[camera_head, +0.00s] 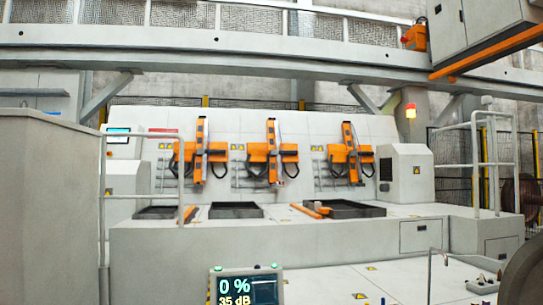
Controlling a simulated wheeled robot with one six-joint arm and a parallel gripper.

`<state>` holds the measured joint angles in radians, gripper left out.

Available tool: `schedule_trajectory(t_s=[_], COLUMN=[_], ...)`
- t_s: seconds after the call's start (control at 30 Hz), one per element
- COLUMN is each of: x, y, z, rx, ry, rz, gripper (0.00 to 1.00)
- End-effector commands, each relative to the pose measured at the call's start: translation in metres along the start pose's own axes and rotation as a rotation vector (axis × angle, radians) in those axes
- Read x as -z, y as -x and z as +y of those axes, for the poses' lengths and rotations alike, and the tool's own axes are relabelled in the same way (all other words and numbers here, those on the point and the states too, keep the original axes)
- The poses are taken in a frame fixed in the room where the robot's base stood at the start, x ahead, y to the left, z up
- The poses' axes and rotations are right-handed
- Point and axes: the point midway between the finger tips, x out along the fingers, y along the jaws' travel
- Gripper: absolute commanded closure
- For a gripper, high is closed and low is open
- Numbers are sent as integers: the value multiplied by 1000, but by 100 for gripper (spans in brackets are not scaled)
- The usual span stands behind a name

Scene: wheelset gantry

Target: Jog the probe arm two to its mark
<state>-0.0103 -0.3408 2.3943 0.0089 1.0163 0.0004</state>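Three orange probe arms hang in a row on the pale back panel (230,125) of the gantry: a left one (199,150), a middle one (271,152) and a right one (349,150). I read no numbers on them; the middle one is second from either side. Each has an upright orange bar with orange blocks and dark cables beside it. The middle and left bars reach slightly lower than the right one. No mark for an arm can be made out. A display (246,287) at the bottom reads "0 %" and "35 dB". My gripper is not in view.
Dark trays (236,211) lie on the white bench below the arms. Railings (143,197) stand left and right (476,165). A lit orange beacon (410,111) is on the right post. A grey block (45,200) fills the left foreground.

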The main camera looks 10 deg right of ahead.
Motion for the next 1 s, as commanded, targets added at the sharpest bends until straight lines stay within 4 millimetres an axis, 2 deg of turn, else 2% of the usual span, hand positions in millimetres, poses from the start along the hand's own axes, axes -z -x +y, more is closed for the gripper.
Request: schedule_trajectory(t_s=[0.13, 1.0], x=[0, 0], y=[0, 0], z=[0, 0], rx=[0, 0], ry=[0, 0], rz=[0, 0], gripper=[100, 100])
